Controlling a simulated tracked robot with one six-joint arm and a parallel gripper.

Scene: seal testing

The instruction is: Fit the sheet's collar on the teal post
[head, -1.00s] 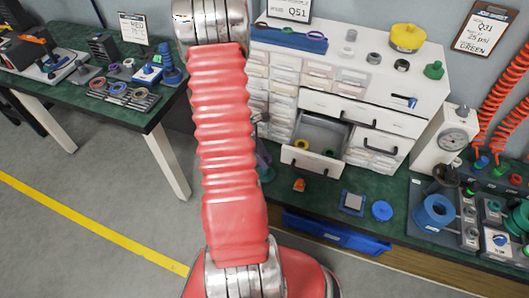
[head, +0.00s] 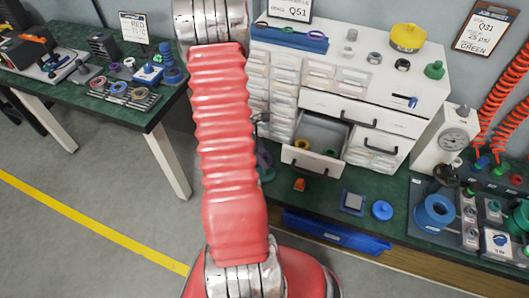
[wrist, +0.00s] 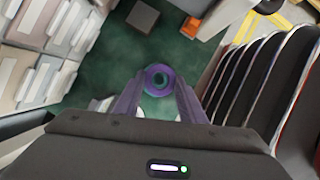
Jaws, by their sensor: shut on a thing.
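My gripper (wrist: 158,92) is shut on a purple collar (wrist: 149,74) in the wrist view, with a finger on each side. Teal shows inside the collar's ring, in line with the teal post (wrist: 159,75) under it. I cannot tell from this top view whether the collar is around the post or just above it. In the head view my red arm hides most of the gripper; a bit of purple and teal (head: 264,163) shows at its right edge. Sheets read Q51 (head: 291,10), Q31 with 25 psi GREEN (head: 487,28), and RED 75 °C (head: 135,27).
An orange part (head: 299,185), a square plate (head: 352,202) and a blue disc (head: 382,210) lie on the green bench. A gauge (head: 453,141) stands right.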

